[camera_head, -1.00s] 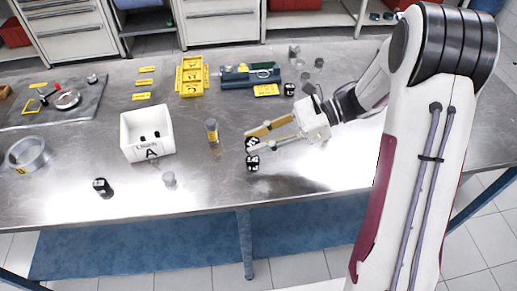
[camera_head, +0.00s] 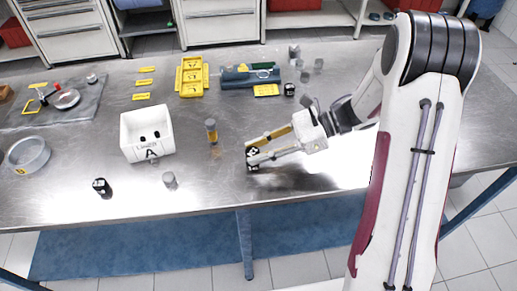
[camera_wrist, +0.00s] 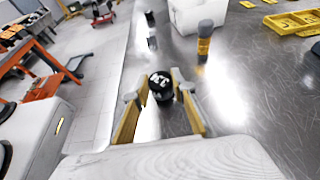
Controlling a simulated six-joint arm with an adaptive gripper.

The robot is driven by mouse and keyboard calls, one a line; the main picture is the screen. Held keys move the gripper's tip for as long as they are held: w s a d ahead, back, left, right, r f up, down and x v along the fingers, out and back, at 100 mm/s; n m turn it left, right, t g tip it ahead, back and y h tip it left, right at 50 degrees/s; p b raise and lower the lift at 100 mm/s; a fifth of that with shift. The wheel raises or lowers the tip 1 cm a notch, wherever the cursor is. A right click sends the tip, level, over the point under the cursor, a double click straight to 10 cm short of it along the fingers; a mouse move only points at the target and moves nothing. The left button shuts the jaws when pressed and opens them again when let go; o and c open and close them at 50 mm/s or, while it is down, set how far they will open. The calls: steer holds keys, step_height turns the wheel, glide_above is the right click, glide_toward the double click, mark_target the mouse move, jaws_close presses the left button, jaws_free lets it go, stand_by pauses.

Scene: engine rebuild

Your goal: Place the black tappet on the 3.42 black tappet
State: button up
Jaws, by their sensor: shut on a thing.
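My gripper (camera_head: 260,152) is shut on a black tappet (camera_head: 252,150) with white markings, near the front edge of the steel table. In the wrist view my gripper (camera_wrist: 160,100) has its two yellow-lined fingers on either side of this tappet (camera_wrist: 161,84), whose dark top with white marks faces the camera. In the head view another black tappet (camera_head: 253,167) shows directly below the held one. The two look stacked or nearly so; I cannot tell whether they touch. The fingers partly hide the upper tappet, and the lower one is hidden in the wrist view.
A white box marked A (camera_head: 148,152) stands left, with a grey-and-yellow cylinder (camera_head: 212,131) between it and my gripper. A single black tappet (camera_head: 102,187) and a grey cylinder (camera_head: 170,181) stand near the front edge. A yellow holder (camera_head: 192,78) and blue vise (camera_head: 250,78) are behind.

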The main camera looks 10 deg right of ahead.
steer(key=shift+f, duration=0.1)
steer(key=o, duration=1.1)
steer(key=shift+d+r, duration=0.15)
steer(key=shift+r, duration=0.05)
steer(key=v, duration=1.1)
steer(key=shift+d+r, duration=0.1)
steer(key=shift+d, duration=0.3)
steer(key=shift+w+a, duration=0.1)
